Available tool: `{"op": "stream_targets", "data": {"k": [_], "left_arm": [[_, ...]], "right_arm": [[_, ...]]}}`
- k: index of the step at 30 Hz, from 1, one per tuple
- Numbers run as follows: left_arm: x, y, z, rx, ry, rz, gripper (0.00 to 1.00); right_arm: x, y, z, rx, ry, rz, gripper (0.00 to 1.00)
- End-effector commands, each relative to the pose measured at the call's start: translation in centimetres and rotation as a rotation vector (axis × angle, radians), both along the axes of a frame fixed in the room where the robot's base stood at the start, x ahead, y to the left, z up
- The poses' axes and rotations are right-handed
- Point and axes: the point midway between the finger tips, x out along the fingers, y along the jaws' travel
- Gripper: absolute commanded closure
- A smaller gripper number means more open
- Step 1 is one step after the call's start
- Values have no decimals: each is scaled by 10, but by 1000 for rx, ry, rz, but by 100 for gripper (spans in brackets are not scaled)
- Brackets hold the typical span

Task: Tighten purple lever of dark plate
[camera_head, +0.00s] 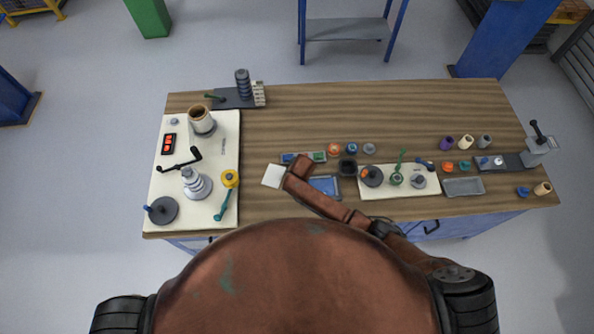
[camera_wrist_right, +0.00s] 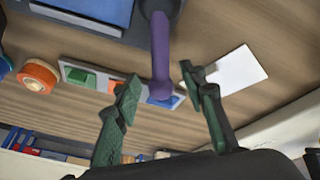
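The purple lever (camera_wrist_right: 161,50) shows in the right wrist view, standing out from the dark plate (camera_wrist_right: 131,32) at the top. Its rounded free end lies between my right gripper's fingers (camera_wrist_right: 159,80) in the picture. The green-padded fingers are spread, with a visible gap on both sides of the lever; I cannot tell the depth between them. The dark plate carries a blue panel (camera_wrist_right: 90,8). In the head view my right arm covers the lever and part of the blue panel (camera_head: 325,185). My left gripper is not in view.
A block strip with green and blue parts (camera_wrist_right: 85,77), an orange roll (camera_wrist_right: 38,76) and a white card (camera_wrist_right: 236,70) lie near the fingers. A white board with rollers (camera_head: 222,150) stands left. Other small parts crowd the right; the table's back middle is clear.

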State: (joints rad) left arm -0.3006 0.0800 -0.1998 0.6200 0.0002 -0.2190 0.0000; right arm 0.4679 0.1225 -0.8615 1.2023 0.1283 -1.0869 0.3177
Motion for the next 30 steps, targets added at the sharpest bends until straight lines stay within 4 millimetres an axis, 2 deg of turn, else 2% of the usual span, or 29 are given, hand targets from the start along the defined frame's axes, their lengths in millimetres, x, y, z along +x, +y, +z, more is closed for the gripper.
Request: {"op": "stream_targets", "data": {"k": [5, 8, 21, 25, 30], "left_arm": [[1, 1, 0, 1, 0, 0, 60], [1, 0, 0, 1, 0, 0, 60], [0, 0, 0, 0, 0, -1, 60], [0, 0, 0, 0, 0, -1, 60], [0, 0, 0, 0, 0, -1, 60]], "right_arm": [[-4, 0, 8, 1, 0, 1, 62], [-9, 0, 21, 3, -1, 1, 62], [-42, -7, 93, 1, -1, -1, 62], [-48, -8, 104, 1, -1, -1, 62], [-50, -9, 109, -1, 0, -1, 62]]}}
